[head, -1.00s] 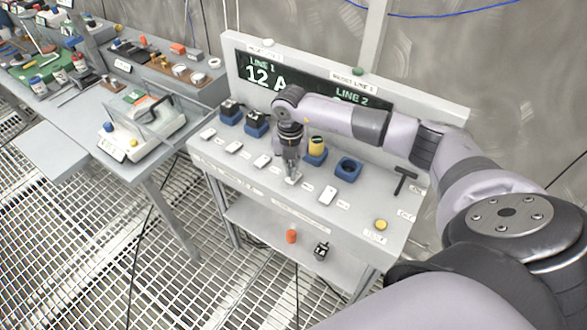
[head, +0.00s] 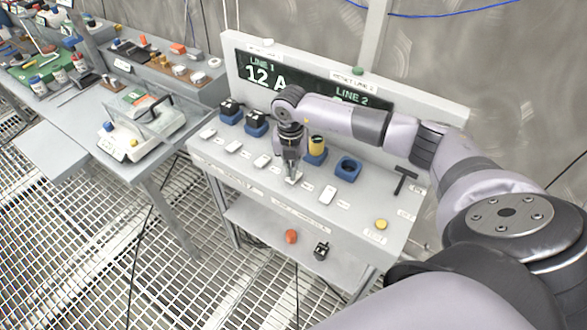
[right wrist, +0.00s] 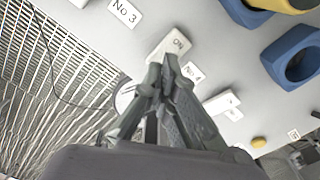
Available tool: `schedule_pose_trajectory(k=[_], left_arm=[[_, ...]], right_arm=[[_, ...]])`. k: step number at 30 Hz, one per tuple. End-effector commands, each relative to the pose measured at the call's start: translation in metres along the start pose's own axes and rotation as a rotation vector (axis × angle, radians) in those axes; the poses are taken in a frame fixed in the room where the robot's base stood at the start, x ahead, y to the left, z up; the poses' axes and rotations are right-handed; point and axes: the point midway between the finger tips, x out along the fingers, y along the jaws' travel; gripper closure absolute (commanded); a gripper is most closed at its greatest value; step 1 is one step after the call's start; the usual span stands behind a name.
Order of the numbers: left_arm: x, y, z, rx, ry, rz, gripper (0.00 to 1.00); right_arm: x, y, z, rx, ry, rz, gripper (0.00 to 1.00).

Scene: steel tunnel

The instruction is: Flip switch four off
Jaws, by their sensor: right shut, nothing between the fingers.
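Switch four (right wrist: 168,43) is a white rocker by the "No 4" label (right wrist: 192,71). The word ON shows on its face in the right wrist view. In the head view switch four (head: 294,180) is mostly hidden under my right gripper (head: 291,174). The right gripper's fingers (right wrist: 165,68) are closed together and empty, with their tips at the lower edge of switch four. I cannot tell whether they touch it. My left gripper is not in view.
Other white switches stand either side, one (head: 262,161) to the left and one (head: 327,194) to the right. Behind are blue sockets (head: 348,168), one holding a yellow plug (head: 316,145). A display board (head: 300,80) stands at the back. A yellow button (head: 381,224) is at front right.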

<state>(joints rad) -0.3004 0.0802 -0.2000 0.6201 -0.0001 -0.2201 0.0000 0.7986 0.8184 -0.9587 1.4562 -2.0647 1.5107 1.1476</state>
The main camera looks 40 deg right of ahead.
Motion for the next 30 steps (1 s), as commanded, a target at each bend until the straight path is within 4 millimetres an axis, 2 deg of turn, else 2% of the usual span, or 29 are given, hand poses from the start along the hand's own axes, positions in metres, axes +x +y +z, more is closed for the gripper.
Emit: schedule_pose_trajectory(k=[30], left_arm=[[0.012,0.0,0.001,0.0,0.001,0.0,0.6]], right_arm=[[0.017,0.0,0.0,0.0,0.0,0.0,1.0]])
